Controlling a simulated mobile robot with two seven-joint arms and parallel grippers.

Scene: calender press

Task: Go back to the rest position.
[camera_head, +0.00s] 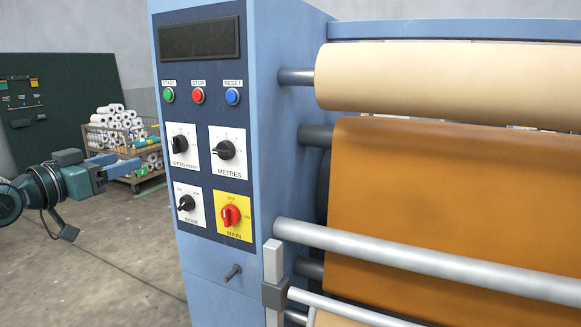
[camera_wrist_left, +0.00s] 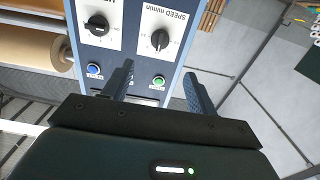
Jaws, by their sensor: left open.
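My left gripper (camera_head: 127,163) is open and empty, left of the blue press cabinet (camera_head: 262,130) and apart from it in the head view. In the left wrist view its two fingers (camera_wrist_left: 158,82) point at the control panel, which appears upside down. The green start button (camera_wrist_left: 158,79) shows between the fingers, and the blue reset button (camera_wrist_left: 94,70) is beside them. The red stop button is hidden there, but shows in the head view (camera_head: 198,96). My right gripper is not in view.
The panel carries a speed knob (camera_head: 180,146), a metres knob (camera_head: 224,150), a mode knob (camera_head: 187,203) and a red main switch (camera_head: 231,216). Rollers (camera_head: 430,80) with brown sheet (camera_head: 450,190) fill the right. A crate of rolls (camera_head: 112,140) stands behind; floor at lower left is clear.

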